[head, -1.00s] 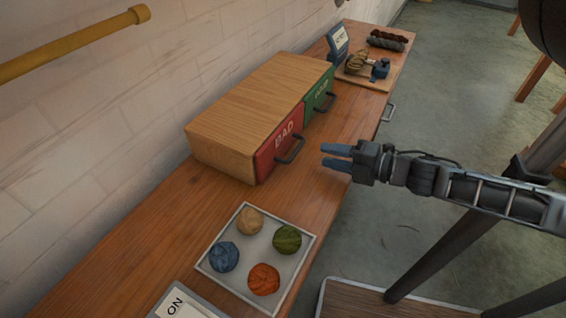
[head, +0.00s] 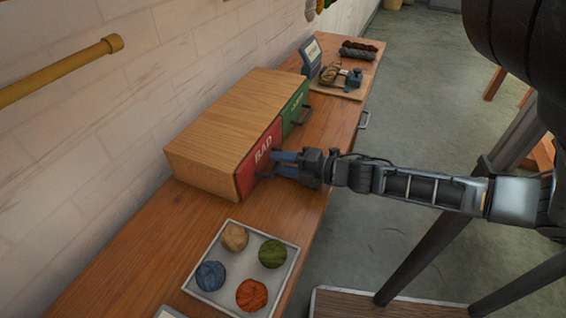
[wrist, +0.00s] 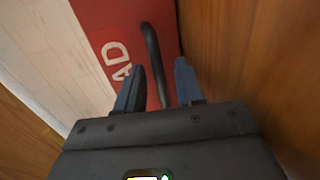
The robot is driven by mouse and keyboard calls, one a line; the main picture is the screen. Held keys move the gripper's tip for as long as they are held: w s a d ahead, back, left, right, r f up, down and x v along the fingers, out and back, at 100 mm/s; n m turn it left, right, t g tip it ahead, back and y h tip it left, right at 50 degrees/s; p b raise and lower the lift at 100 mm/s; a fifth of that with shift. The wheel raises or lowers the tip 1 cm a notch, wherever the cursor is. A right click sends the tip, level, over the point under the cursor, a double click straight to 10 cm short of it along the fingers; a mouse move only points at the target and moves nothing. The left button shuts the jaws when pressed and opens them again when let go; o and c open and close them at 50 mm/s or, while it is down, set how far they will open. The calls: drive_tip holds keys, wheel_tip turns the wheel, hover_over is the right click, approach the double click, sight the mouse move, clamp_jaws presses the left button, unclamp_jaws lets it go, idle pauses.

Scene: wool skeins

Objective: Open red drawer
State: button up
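The red drawer (head: 244,174), marked "BAD", is shut in the wooden cabinet (head: 225,115) on the bench. Its dark bar handle (wrist: 154,60) shows in the wrist view, standing out from the red front (wrist: 112,22). My gripper (head: 279,163) is at the drawer front in the head view. In the wrist view my gripper (wrist: 160,82) has its two blue fingers apart, with the near end of the handle between them. I cannot tell whether either finger touches the handle. In the head view the fingers hide most of the handle.
The green drawer (head: 293,108) with its own handle sits beside the red one, shut. A white tray (head: 218,303) with several yarn balls lies in front of the cabinet. A winder on a board (head: 345,93) stands farther back. Bench space right of the drawers is clear.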

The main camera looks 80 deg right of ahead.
clamp_jaws()
drive_tip(key=shift+s, duration=0.1)
idle(0.4)
